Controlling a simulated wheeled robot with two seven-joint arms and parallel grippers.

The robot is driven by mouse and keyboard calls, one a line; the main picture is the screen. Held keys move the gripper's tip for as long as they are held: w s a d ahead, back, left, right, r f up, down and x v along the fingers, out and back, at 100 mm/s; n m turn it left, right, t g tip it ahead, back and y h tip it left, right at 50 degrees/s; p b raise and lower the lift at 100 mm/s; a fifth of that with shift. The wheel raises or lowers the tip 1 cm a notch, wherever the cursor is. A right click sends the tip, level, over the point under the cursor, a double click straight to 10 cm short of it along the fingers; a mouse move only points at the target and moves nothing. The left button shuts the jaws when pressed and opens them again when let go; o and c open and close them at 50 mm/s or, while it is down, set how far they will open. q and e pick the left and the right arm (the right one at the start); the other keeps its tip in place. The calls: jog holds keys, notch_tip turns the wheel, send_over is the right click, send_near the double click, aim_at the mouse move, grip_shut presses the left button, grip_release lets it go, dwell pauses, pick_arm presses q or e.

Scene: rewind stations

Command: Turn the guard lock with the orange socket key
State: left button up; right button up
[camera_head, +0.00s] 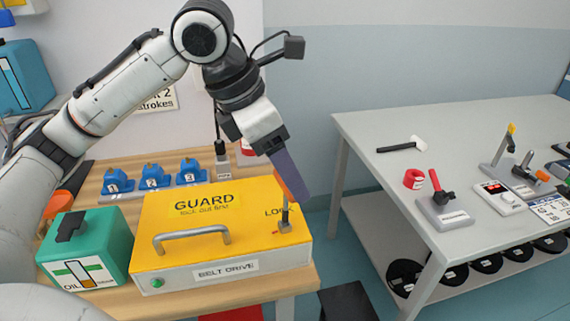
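The yellow guard box (180,245), marked GUARD and BELT DRIVE, sits on the wooden bench with its grey handle at the front. The guard lock (285,227) is a small grey fitting on its top right, by the LOCK lettering. The orange socket key (282,184) stands about upright over the lock, its grey shaft reaching down to it. My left gripper (296,186) points down at the key, and its near finger hides much of the orange handle. It appears shut on the handle. Whether the socket is fully seated is too small to tell. My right gripper is not in view.
A green oil box (90,245) stands left of the guard. A grey table (370,128) with tools stands to the right, across a floor gap.

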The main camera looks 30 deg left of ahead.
pick_arm(q)
jog(key=shift+f, duration=0.9)
dwell(1.4)
